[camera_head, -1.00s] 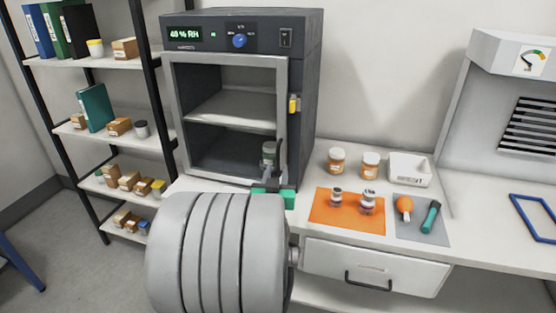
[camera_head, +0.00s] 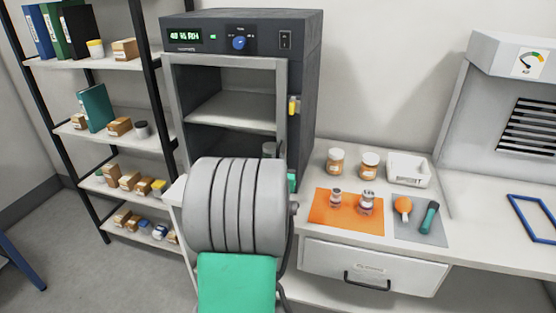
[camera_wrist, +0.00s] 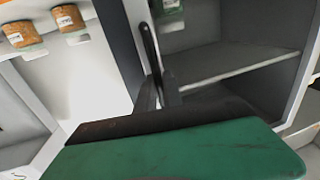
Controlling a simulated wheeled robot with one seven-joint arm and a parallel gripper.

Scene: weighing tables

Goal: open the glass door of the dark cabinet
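The dark cabinet (camera_head: 302,70) stands at the back of the counter, with a humidity display on top. Its glass door has a grey frame (camera_head: 222,59) and looks shut against the front; shelves show through it. A yellow latch piece (camera_head: 293,106) sits on the cabinet's right side. In the wrist view, a black bar handle (camera_wrist: 149,50) stands at the door's edge, and my gripper (camera_wrist: 160,98) is close to its lower end; contact is unclear. In the head view my arm hides the lower door, and most of my gripper. Whether the fingers are closed does not show.
Two orange jars (camera_head: 336,161) (camera_head: 369,165) and a white tray (camera_head: 408,170) stand right of the cabinet. An orange mat (camera_head: 327,213) with two small jars and a grey mat (camera_head: 419,223) with tools lie in front. A loaded shelf rack (camera_head: 75,62) stands left.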

